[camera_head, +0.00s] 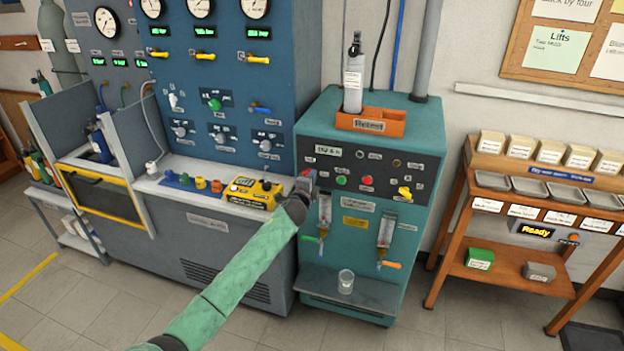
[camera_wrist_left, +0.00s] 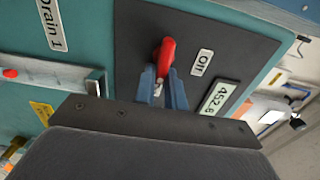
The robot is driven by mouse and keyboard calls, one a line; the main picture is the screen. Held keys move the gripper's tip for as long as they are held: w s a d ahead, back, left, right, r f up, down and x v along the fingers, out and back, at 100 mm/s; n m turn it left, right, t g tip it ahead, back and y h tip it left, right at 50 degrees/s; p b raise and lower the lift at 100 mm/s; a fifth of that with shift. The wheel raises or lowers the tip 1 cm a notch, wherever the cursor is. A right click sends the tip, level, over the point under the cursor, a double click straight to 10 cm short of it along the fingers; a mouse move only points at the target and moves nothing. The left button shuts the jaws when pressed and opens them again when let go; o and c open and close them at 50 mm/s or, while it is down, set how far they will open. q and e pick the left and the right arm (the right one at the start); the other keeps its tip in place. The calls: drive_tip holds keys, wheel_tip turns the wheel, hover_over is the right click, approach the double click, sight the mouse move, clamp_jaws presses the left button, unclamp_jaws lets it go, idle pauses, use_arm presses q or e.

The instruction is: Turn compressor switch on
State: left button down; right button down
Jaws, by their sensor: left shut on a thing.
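The compressor switch (camera_wrist_left: 165,57) is a red lever on the dark panel of the teal machine (camera_head: 425,130). In the left wrist view it stands between the fingers of my left gripper (camera_wrist_left: 161,95), which is shut on it. In the head view my left gripper (camera_head: 306,182) is at the left end of the panel and hides most of the switch. A green display (camera_head: 329,150) sits above it, reading about 452.6 in the left wrist view. My right gripper is not in view.
Green and red buttons (camera_head: 367,180) and a yellow lever (camera_head: 405,192) are on the same panel. A glass beaker (camera_head: 346,281) stands on the shelf below. An orange tray (camera_head: 371,122) with a grey bottle (camera_head: 353,80) is on top. A yellow box (camera_head: 250,190) is to the left.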

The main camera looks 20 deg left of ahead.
use_arm(q)
drive_tip(key=c, duration=1.5)
unclamp_jaws()
drive_tip(key=shift+o, duration=0.2)
